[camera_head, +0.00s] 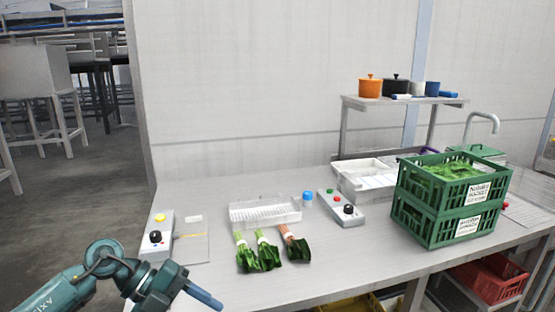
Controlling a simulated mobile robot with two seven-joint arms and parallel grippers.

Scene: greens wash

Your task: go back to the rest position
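My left arm comes in at the lower left of the head view, and its gripper (204,295) is low, over the front left edge of the steel table (222,280). One dark blue finger shows; I cannot tell whether the gripper is open or shut. No object shows in it. My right gripper is not in view. Bunches of leafy greens lie on the table: a left one (245,256), a middle one (268,253) and a right one (296,247) with a reddish stalk. They lie to the right of my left gripper, apart from it.
A white ribbed tray (264,212) stands behind the greens. Control boxes stand at left (157,238) and centre (342,207), with a blue-topped item (308,197) between. Stacked green crates (437,226) fill the right. A shelf (405,102) holds pots. The table's front middle is clear.

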